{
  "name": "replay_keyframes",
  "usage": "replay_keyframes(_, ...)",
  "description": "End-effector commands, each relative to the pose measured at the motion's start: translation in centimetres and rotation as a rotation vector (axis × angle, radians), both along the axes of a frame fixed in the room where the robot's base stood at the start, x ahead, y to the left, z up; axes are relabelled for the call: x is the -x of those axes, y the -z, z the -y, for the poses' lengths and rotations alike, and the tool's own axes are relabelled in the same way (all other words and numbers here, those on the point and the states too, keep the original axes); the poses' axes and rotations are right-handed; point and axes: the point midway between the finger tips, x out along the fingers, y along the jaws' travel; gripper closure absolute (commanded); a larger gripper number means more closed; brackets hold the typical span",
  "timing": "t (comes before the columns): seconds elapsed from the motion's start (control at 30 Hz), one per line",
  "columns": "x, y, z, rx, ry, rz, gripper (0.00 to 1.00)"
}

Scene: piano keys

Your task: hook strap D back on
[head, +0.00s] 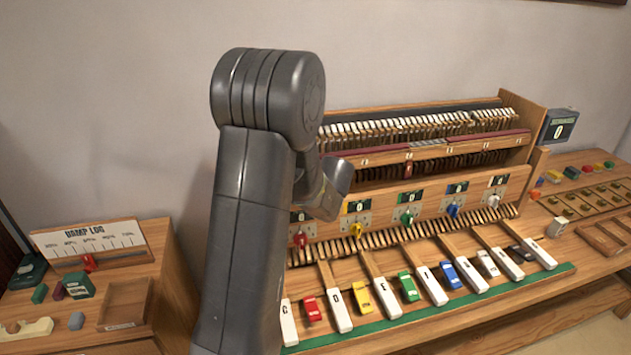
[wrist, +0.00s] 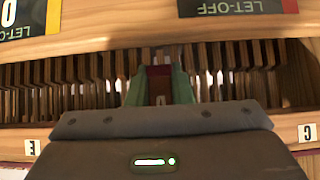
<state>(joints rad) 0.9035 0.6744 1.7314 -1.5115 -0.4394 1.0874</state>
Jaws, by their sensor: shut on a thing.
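In the wrist view my gripper (wrist: 160,82), with green fingertips, is shut on a dark red strap (wrist: 160,72), taken to be strap D. The strap lies between the fingertips, in front of a row of upright wooden slats (wrist: 80,85). In that upside-down picture, label tags E (wrist: 32,147) and C (wrist: 307,132) stand on the wooden rail to either side. The gripper covers the rail between them, so I cannot tell whether the strap touches a hook. In the head view my arm hides the gripper and the held strap.
Another dark red piece (head: 408,168) hangs below the rail in the head view. LET-OFF panels (wrist: 238,8) stand close to my gripper. A side cabinet (head: 178,290) stands left, and a wooden tray (head: 606,236) right.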

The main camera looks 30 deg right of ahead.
Motion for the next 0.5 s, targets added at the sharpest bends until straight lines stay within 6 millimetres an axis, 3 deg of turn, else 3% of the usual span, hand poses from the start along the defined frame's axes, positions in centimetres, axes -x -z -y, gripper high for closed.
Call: replay_keyframes(0.5,0.64,-0.02,-0.09,-0.041,0.002,-0.132,1.00)
